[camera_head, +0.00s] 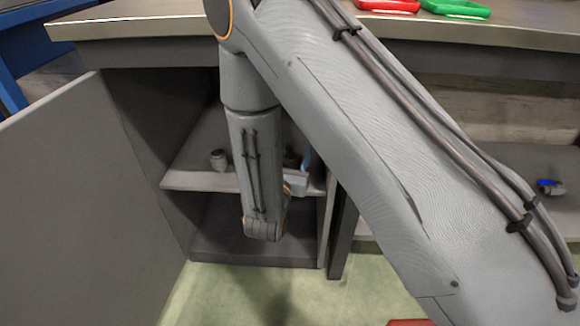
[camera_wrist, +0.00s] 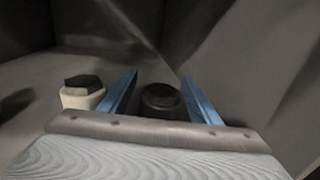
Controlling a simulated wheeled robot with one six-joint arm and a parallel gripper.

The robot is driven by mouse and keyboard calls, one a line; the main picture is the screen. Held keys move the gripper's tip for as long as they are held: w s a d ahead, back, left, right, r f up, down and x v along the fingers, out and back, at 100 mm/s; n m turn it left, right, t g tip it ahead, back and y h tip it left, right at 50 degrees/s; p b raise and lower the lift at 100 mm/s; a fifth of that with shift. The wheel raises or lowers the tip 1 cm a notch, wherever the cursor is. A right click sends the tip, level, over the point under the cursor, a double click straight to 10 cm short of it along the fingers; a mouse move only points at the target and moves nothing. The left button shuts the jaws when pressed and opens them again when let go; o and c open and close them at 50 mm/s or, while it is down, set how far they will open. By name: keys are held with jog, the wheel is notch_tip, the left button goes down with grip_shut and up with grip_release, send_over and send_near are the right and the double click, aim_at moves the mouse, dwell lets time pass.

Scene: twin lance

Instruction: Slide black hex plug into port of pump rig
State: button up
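My gripper (camera_wrist: 160,79) is open, with its two blue fingers on either side of a dark, hex-topped piece (camera_wrist: 162,99) that looks like the black plug. Gaps show between it and the fingers, so it does not look gripped. To the left, outside the fingers, a pale round piece with a black hex top (camera_wrist: 83,93) stands upright. In the head view my gripper (camera_head: 305,160) is inside the cabinet at shelf height, mostly hidden by my arm. A dark piece (camera_head: 291,158) shows beside it. I cannot make out the pump rig or its port.
The cabinet shelf (camera_head: 190,180) has a small pale fitting (camera_head: 218,160) at its left. The open grey door (camera_head: 85,200) stands left. The worktop (camera_head: 150,22) overhangs above, with a red tray (camera_head: 388,5) and a green tray (camera_head: 456,8). A blue-handled valve (camera_head: 549,186) lies right.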

jog(key=c, duration=1.3)
